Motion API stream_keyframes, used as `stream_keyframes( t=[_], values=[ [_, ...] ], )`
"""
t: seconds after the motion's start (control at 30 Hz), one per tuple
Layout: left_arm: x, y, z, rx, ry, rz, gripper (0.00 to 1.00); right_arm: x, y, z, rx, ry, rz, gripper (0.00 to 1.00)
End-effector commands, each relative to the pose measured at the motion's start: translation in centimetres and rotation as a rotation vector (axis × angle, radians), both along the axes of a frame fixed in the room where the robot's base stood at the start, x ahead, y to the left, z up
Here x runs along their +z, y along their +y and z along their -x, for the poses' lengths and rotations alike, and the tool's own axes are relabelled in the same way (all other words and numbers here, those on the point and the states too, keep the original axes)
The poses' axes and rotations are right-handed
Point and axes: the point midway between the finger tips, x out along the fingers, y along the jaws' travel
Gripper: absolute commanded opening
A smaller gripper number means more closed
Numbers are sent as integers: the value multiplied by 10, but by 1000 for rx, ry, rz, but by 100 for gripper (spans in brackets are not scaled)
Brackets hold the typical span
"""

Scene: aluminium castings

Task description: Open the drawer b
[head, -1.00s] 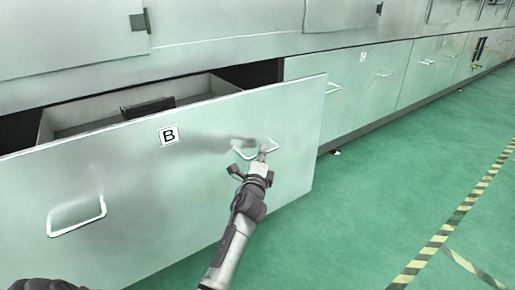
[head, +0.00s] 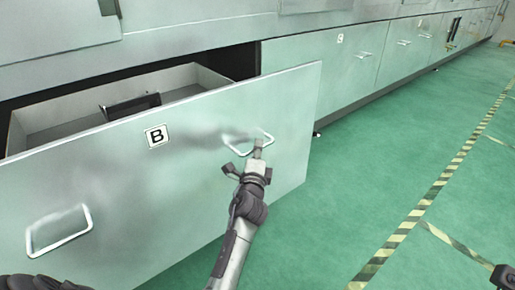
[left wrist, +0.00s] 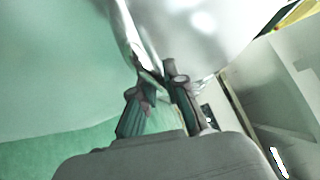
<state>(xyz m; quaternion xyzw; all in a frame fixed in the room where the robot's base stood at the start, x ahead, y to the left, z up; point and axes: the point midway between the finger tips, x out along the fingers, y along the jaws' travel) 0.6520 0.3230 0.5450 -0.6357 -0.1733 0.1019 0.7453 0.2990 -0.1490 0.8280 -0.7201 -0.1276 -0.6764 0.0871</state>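Drawer B (head: 110,190) is a pale grey-green drawer front with a black "B" label (head: 157,136). It stands well out from the cabinet, and its inside shows behind the front. It has a left handle (head: 60,232) and a right handle (head: 262,136), both metal loops. My left gripper (head: 257,150) is at the right handle. In the left wrist view its fingers (left wrist: 160,85) are close together around the shiny handle bar (left wrist: 146,66). The exact contact is partly hidden.
A dark box-like object (head: 132,106) is inside the drawer. More closed drawers (head: 318,70) with handles line the cabinet to the right. The green floor (head: 350,190) on the right is open, with yellow-black striped tape (head: 425,205) on it.

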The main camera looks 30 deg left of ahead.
Motion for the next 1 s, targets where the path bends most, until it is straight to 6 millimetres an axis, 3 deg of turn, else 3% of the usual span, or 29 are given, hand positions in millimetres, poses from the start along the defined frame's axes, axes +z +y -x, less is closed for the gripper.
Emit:
stream_keyframes(
  t=[0.03, 0.13, 0.47, 0.8, 1.0],
  values=[
    [-2, 0, 0, 1, 3, 0, 21, 0, 0, 0, 0, 0, 0, 40],
    [-1, 0, 0, 0, 2, 1, 37, 0, 0, 0, 0, 1, -1, 40],
    [-1, -1, 3, 0, 0, 0, 37, -2, -1, 1, -2, 6, -3, 40],
    [-9, -20, 50, 0, 3, 2, 37, -2, -1, 0, -1, 6, -1, 40],
    [-11, -27, 67, 0, 2, 1, 37, -1, -1, 0, -1, 6, -1, 40]
  ],
)
